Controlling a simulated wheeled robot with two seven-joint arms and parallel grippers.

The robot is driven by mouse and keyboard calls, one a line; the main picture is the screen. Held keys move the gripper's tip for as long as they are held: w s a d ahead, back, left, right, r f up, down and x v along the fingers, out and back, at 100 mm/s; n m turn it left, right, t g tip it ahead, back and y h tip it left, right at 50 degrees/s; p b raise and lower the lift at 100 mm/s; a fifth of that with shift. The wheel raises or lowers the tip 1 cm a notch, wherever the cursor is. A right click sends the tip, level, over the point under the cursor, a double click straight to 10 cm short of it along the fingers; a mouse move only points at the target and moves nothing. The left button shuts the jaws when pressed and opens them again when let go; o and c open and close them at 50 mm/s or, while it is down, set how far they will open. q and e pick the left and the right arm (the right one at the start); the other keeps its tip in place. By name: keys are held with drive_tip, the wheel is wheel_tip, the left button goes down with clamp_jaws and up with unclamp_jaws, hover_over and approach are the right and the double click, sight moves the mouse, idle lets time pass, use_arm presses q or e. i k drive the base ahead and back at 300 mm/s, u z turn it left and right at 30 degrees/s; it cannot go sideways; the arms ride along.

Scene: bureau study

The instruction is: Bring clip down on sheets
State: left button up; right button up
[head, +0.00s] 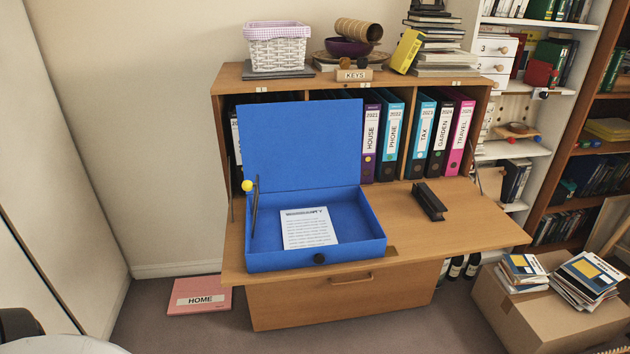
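A blue box file (315,256) lies on the fold-down desk flap, with its lid (300,145) standing open at the back. White printed sheets (309,230) lie inside, in the middle of the tray. The clip (255,208) is a dark, thin arm at the left side of the box, tipped with a yellow ball (247,186). It stands raised, apart from the sheets. Whether there is one sheet or a stack is hard to tell. Neither of my grippers is in view.
The wooden flap (470,228) is bare right of the box, except for a black hole punch or stapler (429,202). Ring binders (421,140) stand behind. A pink HOME folder (199,295) lies on the floor; a cardboard box (535,318) with booklets stands at right.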

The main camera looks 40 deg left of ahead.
sight(247, 186)
drive_tip(key=z, duration=0.05)
drive_tip(key=i, duration=1.1)
drive_tip(key=u, duration=2.05)
